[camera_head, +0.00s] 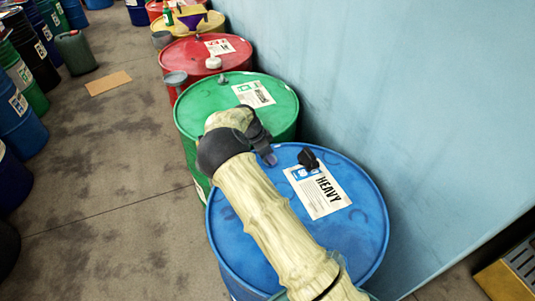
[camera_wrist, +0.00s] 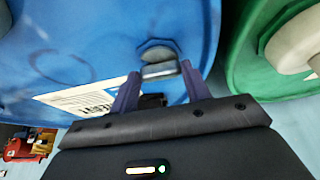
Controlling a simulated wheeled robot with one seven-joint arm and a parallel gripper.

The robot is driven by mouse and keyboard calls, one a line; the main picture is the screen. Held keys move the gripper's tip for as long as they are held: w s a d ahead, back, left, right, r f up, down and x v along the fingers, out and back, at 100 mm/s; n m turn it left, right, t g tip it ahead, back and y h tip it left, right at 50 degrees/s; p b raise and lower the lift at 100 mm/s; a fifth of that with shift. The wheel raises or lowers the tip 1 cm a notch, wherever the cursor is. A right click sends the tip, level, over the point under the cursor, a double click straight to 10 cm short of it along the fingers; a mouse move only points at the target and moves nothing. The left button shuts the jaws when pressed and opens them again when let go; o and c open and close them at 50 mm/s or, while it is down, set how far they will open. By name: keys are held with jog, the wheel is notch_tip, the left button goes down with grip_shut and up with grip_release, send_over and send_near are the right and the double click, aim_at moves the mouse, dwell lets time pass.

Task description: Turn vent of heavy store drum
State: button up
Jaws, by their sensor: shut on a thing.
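The heavy store drum (camera_head: 356,236) is blue, with a white label reading HEAVY on its lid. It also fills the upper left of the wrist view (camera_wrist: 60,30). A small grey vent (camera_wrist: 158,54) stands on the lid near its rim. My gripper (camera_wrist: 160,72) is shut on the vent, one dark finger on each side. In the head view my gripper (camera_head: 268,157) is over the drum's far edge, and my arm hides the vent there. A black fitting (camera_head: 308,158) stands on the lid beside the label.
A green drum (camera_head: 283,101) stands just behind the blue one, and red (camera_head: 183,53) and yellow (camera_head: 206,24) drums follow. A pale blue wall (camera_head: 400,90) runs close along the right. The floor to the left is mostly open, with a flat piece of cardboard (camera_head: 108,83).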

dwell(0.3)
jog(key=o, duration=1)
jog(key=b+v, duration=0.2)
jog(key=v, duration=1.5)
jog(key=shift+r+b, duration=0.2)
jog(key=shift+b, duration=0.1)
